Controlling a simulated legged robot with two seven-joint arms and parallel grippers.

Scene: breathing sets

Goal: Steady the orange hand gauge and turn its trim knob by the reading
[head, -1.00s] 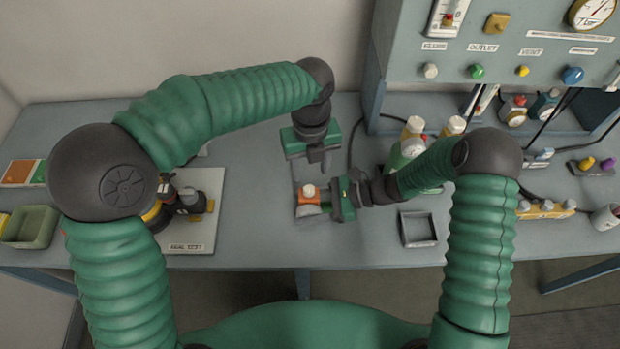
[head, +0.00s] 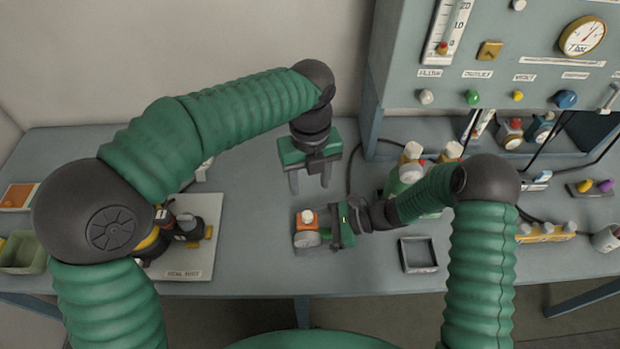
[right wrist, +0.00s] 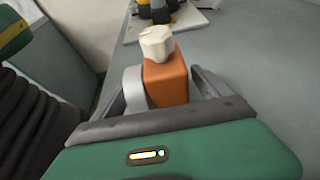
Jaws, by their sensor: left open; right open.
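The orange hand gauge (head: 306,223) stands on the bench in front of my right gripper, with a pale trim knob (head: 308,215) on top and a round grey dial case at its near side. In the right wrist view, the orange body (right wrist: 166,82) and the whitish knob (right wrist: 157,43) lie between the fingers of my right gripper (right wrist: 165,85), which are open around it; the dial face is not readable. My left gripper (head: 310,182) is open and empty, fingers pointing down, above the bench just behind the gauge and apart from it.
An empty grey square tray (head: 418,268) lies right of the gauge. A white board (head: 200,262) with dark and yellow fittings is at the left. Bottles (head: 411,160) and a wall panel (head: 500,75) with gauges and knobs stand at the back right. Bench left of the gauge is clear.

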